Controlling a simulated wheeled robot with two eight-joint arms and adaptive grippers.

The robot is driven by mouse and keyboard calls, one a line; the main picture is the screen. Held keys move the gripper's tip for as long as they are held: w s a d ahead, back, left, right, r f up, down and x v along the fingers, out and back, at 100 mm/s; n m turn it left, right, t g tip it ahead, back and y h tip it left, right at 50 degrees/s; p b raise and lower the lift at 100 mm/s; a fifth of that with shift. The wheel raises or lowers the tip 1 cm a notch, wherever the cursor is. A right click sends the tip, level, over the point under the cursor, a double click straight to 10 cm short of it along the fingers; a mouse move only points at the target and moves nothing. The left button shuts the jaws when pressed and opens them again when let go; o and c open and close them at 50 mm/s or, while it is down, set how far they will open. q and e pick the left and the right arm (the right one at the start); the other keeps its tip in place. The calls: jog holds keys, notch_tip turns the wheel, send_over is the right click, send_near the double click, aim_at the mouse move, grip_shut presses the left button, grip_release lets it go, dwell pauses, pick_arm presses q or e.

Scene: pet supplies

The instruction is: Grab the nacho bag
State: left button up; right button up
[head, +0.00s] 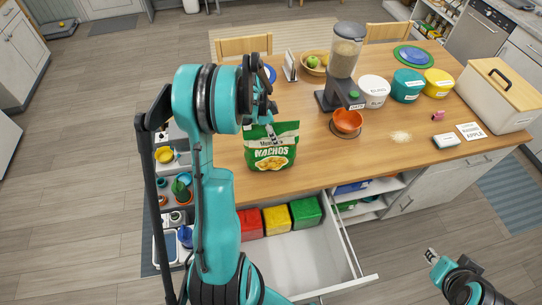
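The green nacho bag (271,158) stands upright on the wooden island counter, close to its front edge. My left arm reaches up in front of the counter and bends over at the top. My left gripper (271,130) points down at the bag's top edge, with a grey finger in front of the bag's upper part. The arm hides much of this gripper, so I cannot tell whether it grips the bag. My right gripper (431,256) is low at the right, over the floor and well away from the bag. Its fingers are too small to read.
An orange bowl (347,121) stands under a food dispenser (345,55), right of the bag. Canisters and a bread box (492,100) fill the right side. Below the counter, an open drawer (300,262) holds red, yellow and green boxes. Bare counter lies right of the bag.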

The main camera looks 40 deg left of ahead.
dwell(0.3)
pick_arm(q)
grip_shut()
dwell(0.3)
